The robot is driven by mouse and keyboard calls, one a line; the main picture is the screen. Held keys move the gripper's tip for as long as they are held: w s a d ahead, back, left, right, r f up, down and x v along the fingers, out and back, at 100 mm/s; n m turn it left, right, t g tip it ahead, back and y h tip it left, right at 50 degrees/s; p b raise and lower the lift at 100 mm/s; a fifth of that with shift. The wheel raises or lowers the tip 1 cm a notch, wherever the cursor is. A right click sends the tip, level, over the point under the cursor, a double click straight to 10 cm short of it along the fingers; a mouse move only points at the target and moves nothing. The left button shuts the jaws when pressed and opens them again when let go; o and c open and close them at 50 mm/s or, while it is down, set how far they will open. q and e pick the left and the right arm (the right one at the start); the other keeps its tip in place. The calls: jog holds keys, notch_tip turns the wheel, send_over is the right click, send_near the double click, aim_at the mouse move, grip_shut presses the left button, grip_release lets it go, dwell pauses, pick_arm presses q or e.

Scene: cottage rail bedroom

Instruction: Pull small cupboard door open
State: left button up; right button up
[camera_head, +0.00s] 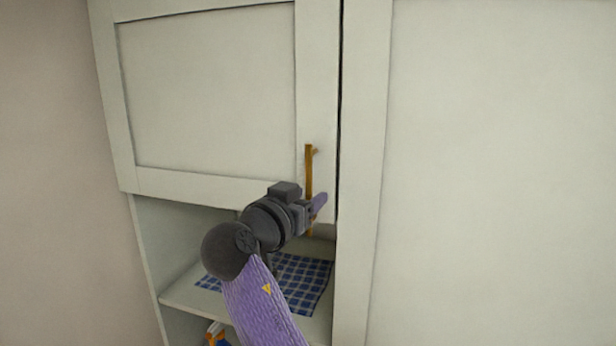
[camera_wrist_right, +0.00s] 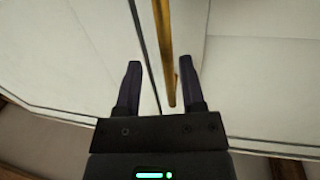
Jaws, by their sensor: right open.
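The small cupboard door (camera_head: 205,90) is a pale framed panel, and it looks shut, with a thin dark gap along its right edge. Its upright brass bar handle (camera_head: 309,163) is near the right edge of the door. My right gripper (camera_head: 318,204) is at the lower part of the handle and hides some of it. In the right wrist view the handle (camera_wrist_right: 166,50) runs down between the two open fingers of my right gripper (camera_wrist_right: 160,88), nearer the right finger. I see no grip on it. My left gripper is not in view.
Below the door is an open shelf (camera_head: 180,292) with a blue checked cloth (camera_head: 303,282) on it. An orange and blue object (camera_head: 215,332) is partly visible lower down. A pale flat panel (camera_head: 500,170) stands to the right, and a plain wall (camera_head: 50,170) to the left.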

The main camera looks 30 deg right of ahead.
jog(key=shift+w+d+f, duration=0.1)
jog(key=shift+w+d, duration=0.75)
jog(key=shift+w, duration=0.05)
jog(key=shift+d, duration=0.15)
jog(key=shift+s, duration=0.15)
grip_shut()
dwell(0.5)
